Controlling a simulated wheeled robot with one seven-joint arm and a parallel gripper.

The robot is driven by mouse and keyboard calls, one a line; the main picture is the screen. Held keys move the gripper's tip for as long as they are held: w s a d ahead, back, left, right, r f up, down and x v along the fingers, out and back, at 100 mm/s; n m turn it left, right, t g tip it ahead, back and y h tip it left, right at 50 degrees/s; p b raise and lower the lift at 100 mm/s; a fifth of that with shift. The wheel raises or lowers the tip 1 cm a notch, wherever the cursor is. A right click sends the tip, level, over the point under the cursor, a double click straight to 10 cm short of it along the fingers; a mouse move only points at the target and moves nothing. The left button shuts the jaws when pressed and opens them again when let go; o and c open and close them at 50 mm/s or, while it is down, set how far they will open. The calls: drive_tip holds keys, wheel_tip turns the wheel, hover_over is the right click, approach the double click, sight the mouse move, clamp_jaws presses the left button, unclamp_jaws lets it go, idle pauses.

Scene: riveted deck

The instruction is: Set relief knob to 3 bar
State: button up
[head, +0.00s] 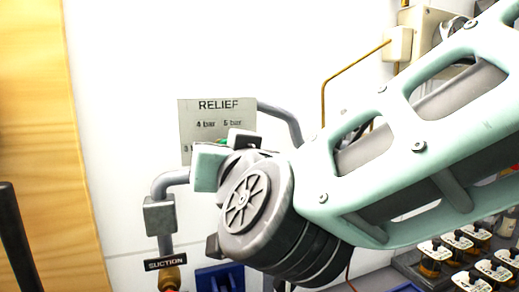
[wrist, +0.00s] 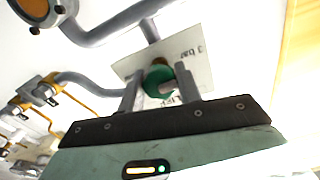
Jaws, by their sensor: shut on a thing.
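The grey RELIEF plate (head: 217,107) is on the white wall in the head view, with "4 bar" and "5 bar" readable and a "3" partly covered at its lower left. It also shows tilted in the wrist view (wrist: 205,62). The green relief knob (wrist: 156,76) sits in front of the plate, between the two grey fingers of my gripper (wrist: 160,87), which is shut on it. In the head view, my wrist and gripper body cover most of the knob and the plate's lower part. I cannot tell which mark the knob points to.
Grey pipes run beside the plate, one down to a SUCTION label (head: 166,264) at the lower left. A thin brass pipe (head: 325,88) runs up the wall. Several small labelled bottles (head: 460,240) stand at the lower right. A wooden panel (head: 45,120) stands at the left.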

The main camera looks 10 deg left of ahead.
drive_tip(key=shift+f, duration=0.1)
idle(0.3)
drive_tip(key=o, duration=1)
drive_tip(key=shift+s, duration=0.1)
drive_tip(key=v, duration=1.7)
drive_tip(key=shift+d, duration=0.2)
drive_tip(key=shift+f, duration=0.1)
